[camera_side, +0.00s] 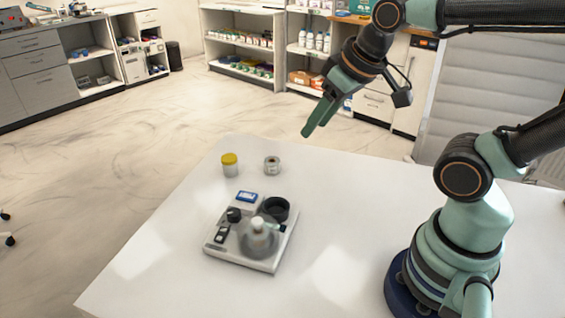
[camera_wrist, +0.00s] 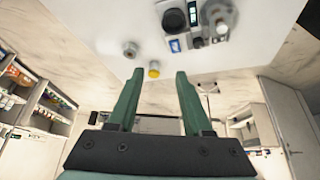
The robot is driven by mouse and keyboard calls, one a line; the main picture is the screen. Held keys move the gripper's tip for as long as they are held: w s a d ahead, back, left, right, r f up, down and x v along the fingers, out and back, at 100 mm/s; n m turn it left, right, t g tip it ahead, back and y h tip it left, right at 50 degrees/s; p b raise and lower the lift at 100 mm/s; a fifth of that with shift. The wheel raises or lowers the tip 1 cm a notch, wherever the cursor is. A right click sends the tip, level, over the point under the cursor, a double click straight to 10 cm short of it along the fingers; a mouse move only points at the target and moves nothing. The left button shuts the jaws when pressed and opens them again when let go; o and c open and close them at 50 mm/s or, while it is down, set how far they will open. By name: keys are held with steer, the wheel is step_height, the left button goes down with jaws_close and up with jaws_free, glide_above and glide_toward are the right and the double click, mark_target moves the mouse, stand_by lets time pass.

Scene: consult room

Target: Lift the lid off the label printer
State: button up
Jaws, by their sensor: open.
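A white, tray-like unit (camera_side: 240,262) sits on the table, left of centre in the side view. A smoky, rounded cover with a pale knob (camera_side: 258,238) sits at its front; it also shows at the top edge of the wrist view (camera_wrist: 218,14). I cannot tell for sure which part is the label printer or whether this cover is its lid. My gripper (camera_side: 308,130) hangs in the air above and beyond the table's back edge, well apart from the unit. In the wrist view its two green fingers (camera_wrist: 159,74) are spread, with nothing between them.
The unit also carries a black round cup (camera_side: 276,208), a blue-and-white block (camera_side: 247,197) and a black knob (camera_side: 233,214). A yellow-capped jar (camera_side: 230,165) and a small metal ring-shaped piece (camera_side: 272,166) stand behind it.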

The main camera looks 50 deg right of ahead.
steer(key=shift+o, duration=1.1)
steer(key=n+g, duration=0.6)
steer(key=n, duration=1.2)
glide_above(258, 220)
step_height(258, 220, down, 5)
steer(key=f, duration=0.6)
steer(key=shift+d+f, duration=0.15)
steer(key=shift+d, duration=0.1)
steer(key=shift+a+f, duration=0.15)
steer(key=shift+f, duration=1.2)
steer(key=shift+a+f, duration=0.15)
steer(key=shift+f, duration=1.15)
